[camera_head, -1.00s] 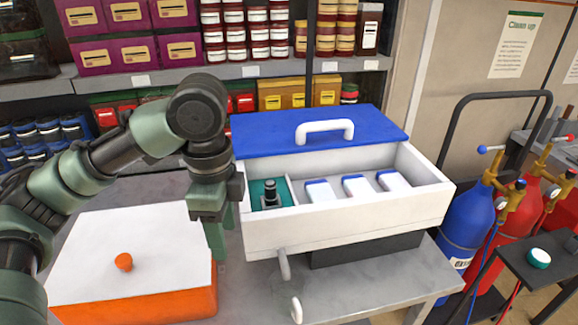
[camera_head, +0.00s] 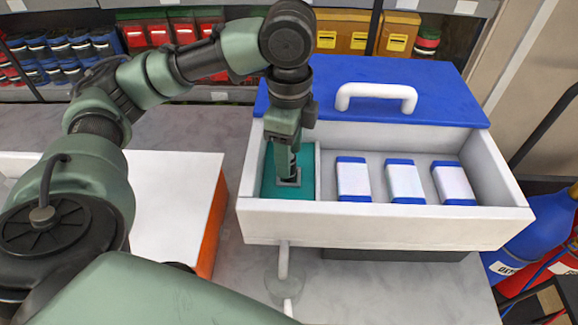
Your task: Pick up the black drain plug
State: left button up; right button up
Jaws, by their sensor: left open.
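The black drain plug (camera_head: 291,181) stands in the teal-lined left compartment of the white box (camera_head: 390,229). Only its dark square base shows clearly; its upper part is largely hidden by my left gripper. My left gripper (camera_head: 285,168) points straight down into that compartment, directly over the plug, with its fingers low at the plug. It is open. Whether the fingers touch the plug cannot be told. My right gripper is not in view.
Three white-and-blue packs (camera_head: 405,181) lie in the box's larger compartment. A blue lid (camera_head: 440,98) with a white handle is at the back. A spout (camera_head: 283,262) sticks out in front. An orange case with a white top (camera_head: 178,190) stands left.

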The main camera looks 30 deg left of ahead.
pick_arm(q)
jog(key=f, duration=0.3)
jog(key=shift+w+a+f, duration=0.1)
jog(key=shift+w+f, duration=0.2)
jog(key=shift+w, duration=0.05)
jog(key=shift+f, duration=0.15)
jog(key=shift+s, duration=0.1)
grip_shut()
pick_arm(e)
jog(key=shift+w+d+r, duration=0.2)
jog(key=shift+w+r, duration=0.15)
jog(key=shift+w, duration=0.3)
pick_arm(q)
jog(key=shift+r, duration=0.2)
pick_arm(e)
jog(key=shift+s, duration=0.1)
